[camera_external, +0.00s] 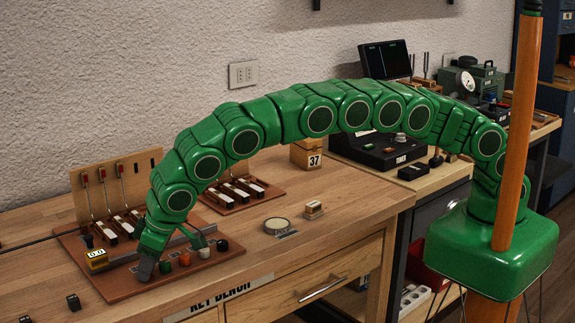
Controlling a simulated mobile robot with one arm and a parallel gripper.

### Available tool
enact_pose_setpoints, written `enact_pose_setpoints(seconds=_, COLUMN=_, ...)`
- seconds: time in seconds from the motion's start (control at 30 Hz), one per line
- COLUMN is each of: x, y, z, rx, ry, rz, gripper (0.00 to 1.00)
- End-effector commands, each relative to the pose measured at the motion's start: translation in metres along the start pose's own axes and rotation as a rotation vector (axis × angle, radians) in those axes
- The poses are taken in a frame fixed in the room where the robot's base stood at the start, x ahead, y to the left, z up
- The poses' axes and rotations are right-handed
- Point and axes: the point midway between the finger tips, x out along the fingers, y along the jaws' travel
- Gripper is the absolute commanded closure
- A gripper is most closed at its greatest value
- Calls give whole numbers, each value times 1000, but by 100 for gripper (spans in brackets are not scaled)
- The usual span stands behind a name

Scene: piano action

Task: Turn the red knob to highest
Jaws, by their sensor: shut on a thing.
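My gripper (148,267) points down at the front of the brown board (125,290) on the wooden bench. Its dark grey fingertips are shut at the left end of a row of small knobs. What they hold looks like a knob of this row, but the fingers hide it and its colour. To the right in the row are a green knob (165,267), an orange-red knob (184,259), one more knob (204,252) and a black knob (222,245). Their pointer marks are too small to read.
Behind are piano-action levers (103,205) on a wooden upright. A round dish (277,226) and a small wooden block (314,208) lie to the right. The bench front right is clear.

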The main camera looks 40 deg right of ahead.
Motion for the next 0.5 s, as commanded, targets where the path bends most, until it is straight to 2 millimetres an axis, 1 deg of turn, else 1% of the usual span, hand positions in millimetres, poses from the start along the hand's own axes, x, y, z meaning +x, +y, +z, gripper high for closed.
enact_pose_setpoints(seconds=0.23, x=1, y=0, z=0, rx=70, ry=-2, rz=31, gripper=100)
enact_pose_setpoints(seconds=0.5, x=0, y=-2, z=-1, rx=209, ry=0, rz=86, gripper=100)
